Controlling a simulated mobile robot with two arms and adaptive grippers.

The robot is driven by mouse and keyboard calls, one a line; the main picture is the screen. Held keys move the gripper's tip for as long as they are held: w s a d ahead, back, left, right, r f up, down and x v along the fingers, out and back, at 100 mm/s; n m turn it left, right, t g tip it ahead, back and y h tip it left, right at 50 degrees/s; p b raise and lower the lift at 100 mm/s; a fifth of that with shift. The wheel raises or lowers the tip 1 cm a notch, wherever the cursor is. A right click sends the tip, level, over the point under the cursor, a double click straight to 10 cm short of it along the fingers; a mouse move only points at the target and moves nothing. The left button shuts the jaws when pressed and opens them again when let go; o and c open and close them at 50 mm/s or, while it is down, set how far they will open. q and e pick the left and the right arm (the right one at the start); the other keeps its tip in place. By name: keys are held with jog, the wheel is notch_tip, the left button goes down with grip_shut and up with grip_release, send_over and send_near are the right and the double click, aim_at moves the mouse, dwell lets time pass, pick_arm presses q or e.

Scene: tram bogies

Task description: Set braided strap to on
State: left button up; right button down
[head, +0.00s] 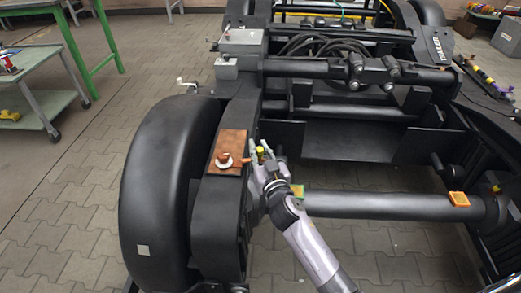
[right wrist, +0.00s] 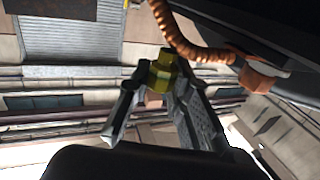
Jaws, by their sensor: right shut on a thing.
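A copper-brown plate (head: 231,146) lies on the black frame beam beside the big wheel. A light ring with a copper-coloured end (head: 224,158) sits on it, and a short copper piece reaches toward my right gripper. In the right wrist view, the ribbed orange-brown braided strap (right wrist: 182,40) curves from the top edge to an orange block (right wrist: 264,79). My right gripper (head: 259,153) is shut on a yellow piece (right wrist: 160,72) beside the strap. I cannot tell how the yellow piece joins the strap. My left gripper is not in view.
The black wheel (head: 165,190) stands left of the beam. A thick axle tube (head: 390,205) with orange blocks (head: 459,199) crosses at the right. A grey box (head: 242,42) sits farther back on the frame. A grey cart (head: 40,95) stands at left on open paving.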

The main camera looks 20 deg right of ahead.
jog(key=c, duration=1.4)
grip_release()
jog(key=shift+a, duration=0.1)
jog(key=shift+c, duration=0.2)
jog(key=shift+s, duration=0.15)
jog(key=s, duration=1.1)
jog(key=shift+s, duration=0.35)
